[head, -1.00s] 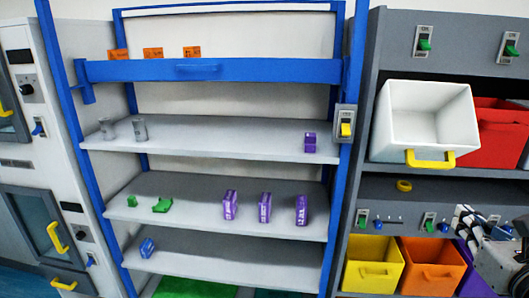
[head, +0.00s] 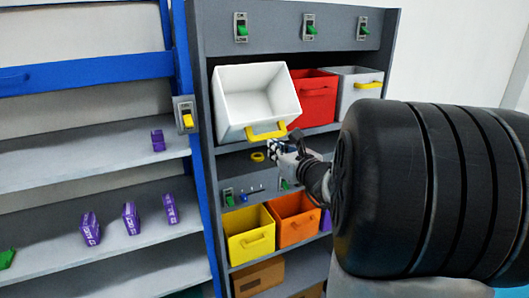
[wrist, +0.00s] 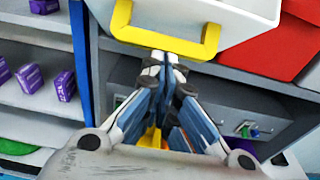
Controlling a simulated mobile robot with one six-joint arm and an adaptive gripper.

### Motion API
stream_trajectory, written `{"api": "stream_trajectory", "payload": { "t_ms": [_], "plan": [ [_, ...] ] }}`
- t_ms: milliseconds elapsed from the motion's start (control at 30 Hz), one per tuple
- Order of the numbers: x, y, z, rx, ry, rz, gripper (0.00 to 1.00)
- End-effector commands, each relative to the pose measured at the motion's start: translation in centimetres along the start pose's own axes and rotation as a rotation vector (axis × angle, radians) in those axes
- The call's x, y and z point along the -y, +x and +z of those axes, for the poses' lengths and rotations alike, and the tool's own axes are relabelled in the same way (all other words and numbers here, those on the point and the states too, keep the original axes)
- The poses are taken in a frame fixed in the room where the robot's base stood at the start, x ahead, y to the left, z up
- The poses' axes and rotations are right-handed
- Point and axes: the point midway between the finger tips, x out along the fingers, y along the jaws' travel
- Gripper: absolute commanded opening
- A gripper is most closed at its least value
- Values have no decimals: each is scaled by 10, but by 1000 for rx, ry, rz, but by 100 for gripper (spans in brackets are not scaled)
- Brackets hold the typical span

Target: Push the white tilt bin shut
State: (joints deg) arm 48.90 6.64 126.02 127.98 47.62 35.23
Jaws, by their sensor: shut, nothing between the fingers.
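The white tilt bin (head: 257,98) is tipped open toward me in the upper row of the grey cabinet, with its hollow inside showing. Its yellow handle (head: 266,131) is at the lower front edge. My gripper (head: 274,146) is shut and empty, just below the handle in the head view. In the wrist view my gripper (wrist: 162,57) has its fingertips together close under the yellow handle (wrist: 165,42), with the white bin (wrist: 205,8) above. I cannot tell whether the fingertips touch the handle.
A red bin (head: 318,97) and another white bin (head: 357,85) stand to the right in the same row. Yellow (head: 249,233) and orange (head: 297,219) bins sit lower. The blue-framed shelving (head: 90,155) stands left.

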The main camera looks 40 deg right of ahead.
Motion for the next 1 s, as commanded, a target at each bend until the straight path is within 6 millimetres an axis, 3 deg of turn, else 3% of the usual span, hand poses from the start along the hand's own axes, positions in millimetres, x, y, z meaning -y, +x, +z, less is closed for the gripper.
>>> {"api": "stream_trajectory", "payload": {
  "t_ms": [1000],
  "plan": [
    [0,2,14,1,0,0,0]
  ]
}}
